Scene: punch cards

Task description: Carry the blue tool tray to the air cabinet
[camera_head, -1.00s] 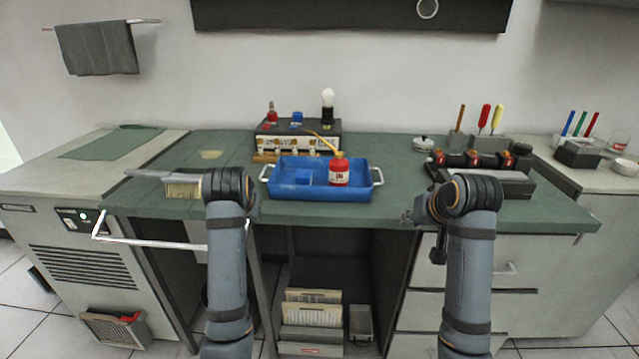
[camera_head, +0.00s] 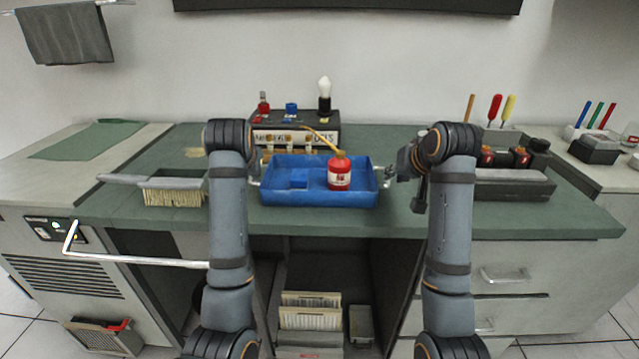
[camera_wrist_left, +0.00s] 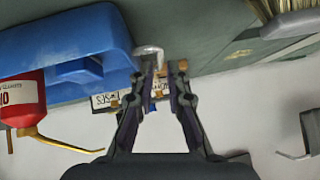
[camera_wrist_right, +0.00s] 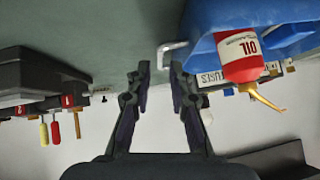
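The blue tool tray (camera_head: 320,197) sits on the green bench top, with a red oil can (camera_head: 339,172) and a small blue block in it. It has a pale handle at each end. My right gripper (camera_head: 402,165) is open beside the tray's right handle (camera_wrist_right: 170,52), which lies just ahead of its fingertips. My left gripper (camera_wrist_left: 163,66) is open, its fingertips close to the left handle (camera_wrist_left: 148,51); contact is unclear. In the head view my arm mostly hides it. A grey cabinet (camera_head: 75,280) with vent slots, likely the air cabinet, stands left of the bench.
A brush (camera_head: 172,195) lies left of the tray. A device with knobs and a bulb (camera_head: 290,135) stands behind it. A dark rack (camera_head: 510,185) is on the right. A green mat (camera_head: 88,140) lies on the left cabinet top, otherwise clear. A white rail (camera_head: 140,260) sticks out in front.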

